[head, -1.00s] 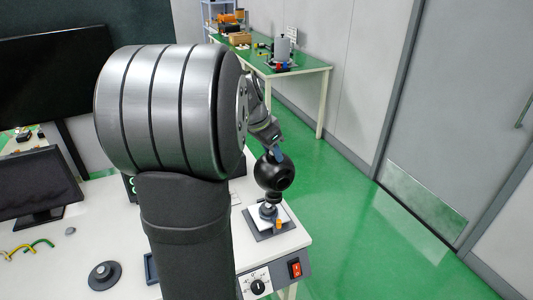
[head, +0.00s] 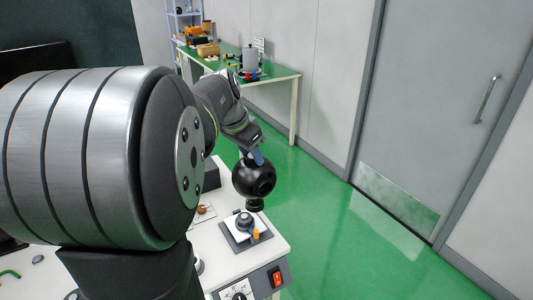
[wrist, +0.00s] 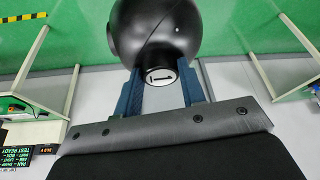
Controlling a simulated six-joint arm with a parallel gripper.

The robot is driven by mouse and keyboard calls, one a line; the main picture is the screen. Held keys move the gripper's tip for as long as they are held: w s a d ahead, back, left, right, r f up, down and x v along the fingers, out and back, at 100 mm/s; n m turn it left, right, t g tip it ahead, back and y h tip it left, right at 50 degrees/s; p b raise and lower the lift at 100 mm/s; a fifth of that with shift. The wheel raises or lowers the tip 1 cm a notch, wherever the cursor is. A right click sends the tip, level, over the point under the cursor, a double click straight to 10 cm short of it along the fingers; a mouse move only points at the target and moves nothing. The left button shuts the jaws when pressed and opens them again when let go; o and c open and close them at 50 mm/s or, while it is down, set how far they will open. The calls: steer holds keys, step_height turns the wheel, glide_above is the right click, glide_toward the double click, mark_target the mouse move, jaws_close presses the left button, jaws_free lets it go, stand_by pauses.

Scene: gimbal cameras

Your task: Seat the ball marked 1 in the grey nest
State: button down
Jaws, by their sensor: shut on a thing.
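In the wrist view the ball (wrist: 165,28) shows a white disc with a "1" facing the camera, between the fingers. My gripper (head: 257,156) is shut on the ball from above, its blue fingers on either side of the marked end. The grey nest (head: 244,221) sits on a white and dark grey plate with an orange knob (head: 256,234). The ball hangs above the nest, apart from it in the picture.
The white bench (head: 215,255) carries a small board with an orange-brown part (head: 203,210) left of the nest. A red switch (head: 277,278) is on the bench front. My arm hides much of the left. A green-topped table (head: 272,76) stands behind; green floor lies right.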

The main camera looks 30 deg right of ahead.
steer(key=w+a+f+n, duration=0.1)
steer(key=w+a, duration=0.3)
steer(key=a, duration=0.5)
steer(key=w+a+f+n+t, duration=0.1)
steer(key=w+a, duration=0.2)
steer(key=a, duration=0.7)
steer(key=w+a+f+n, duration=0.1)
steer(key=w+a, duration=0.3)
steer(key=a, duration=0.5)
steer(key=s+a+f+n, duration=0.1)
steer(key=s+a, duration=0.2)
steer(key=a, duration=1.1)
steer(key=s+a+f+n+t, duration=0.1)
steer(key=s+a+f, duration=0.1)
steer(key=a, duration=1.2)
steer(key=shift+s+y, duration=0.4)
steer(key=shift+s, duration=0.2)
steer(key=shift+f, duration=0.1)
steer(key=shift+f, duration=3.9)
steer(key=c, duration=0.8)
jaws_free()
steer(key=shift+c, duration=0.2)
